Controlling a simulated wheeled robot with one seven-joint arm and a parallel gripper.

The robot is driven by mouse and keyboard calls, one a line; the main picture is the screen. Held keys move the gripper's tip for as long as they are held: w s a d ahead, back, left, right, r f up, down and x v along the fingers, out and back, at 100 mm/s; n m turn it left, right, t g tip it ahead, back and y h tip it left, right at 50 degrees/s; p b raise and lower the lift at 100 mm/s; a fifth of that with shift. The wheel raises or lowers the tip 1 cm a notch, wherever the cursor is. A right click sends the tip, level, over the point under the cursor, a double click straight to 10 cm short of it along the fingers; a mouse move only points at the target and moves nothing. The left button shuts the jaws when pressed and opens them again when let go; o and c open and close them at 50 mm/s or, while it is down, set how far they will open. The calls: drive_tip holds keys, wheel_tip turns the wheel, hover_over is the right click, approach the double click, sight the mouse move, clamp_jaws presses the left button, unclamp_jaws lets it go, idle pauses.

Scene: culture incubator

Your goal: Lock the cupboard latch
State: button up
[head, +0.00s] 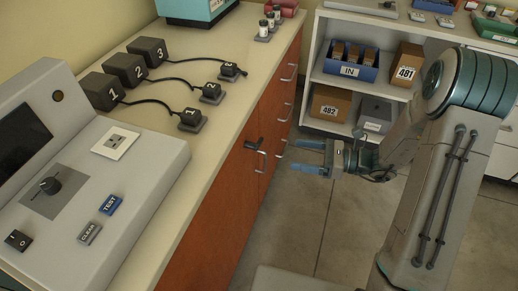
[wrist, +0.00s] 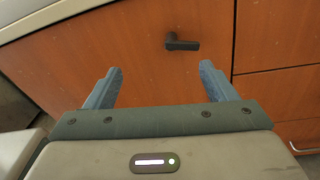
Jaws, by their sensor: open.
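The cupboard latch (wrist: 181,43) is a small dark lever on the orange-brown wooden cupboard door (wrist: 140,65). In the wrist view its handle points to the right, roughly level. The latch also shows in the head view (head: 254,143) on the cabinet front (head: 222,205). My gripper (wrist: 158,80) is open and empty, its two blue fingers spread apart and facing the door. In the wrist view the latch appears beyond the fingertips and between them, a little right of centre. In the head view my gripper (head: 308,157) is to the right of the latch, with a gap between them.
A pale counter (head: 185,205) runs above the cabinet, holding a control console (head: 140,165) and numbered dark boxes (head: 104,91) with cables. Metal drawer handles (head: 289,73) stick out nearby. Open shelves (head: 345,50) stand behind my arm. The floor (head: 300,215) beside the cabinet is clear.

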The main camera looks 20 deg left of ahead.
sight(261, 143)
drive_tip(key=w+a+f, duration=0.1)
drive_tip(key=a, duration=0.3)
drive_tip(key=w+a+m+t+b, duration=0.1)
drive_tip(key=a, duration=0.4)
drive_tip(key=w+a+f+m+y, duration=0.1)
drive_tip(key=a, duration=0.3)
drive_tip(key=shift+w+a+f+t, duration=0.1)
drive_tip(key=shift+a+f+t, duration=0.15)
drive_tip(key=shift+f+t, duration=0.15)
drive_tip(key=c, duration=1)
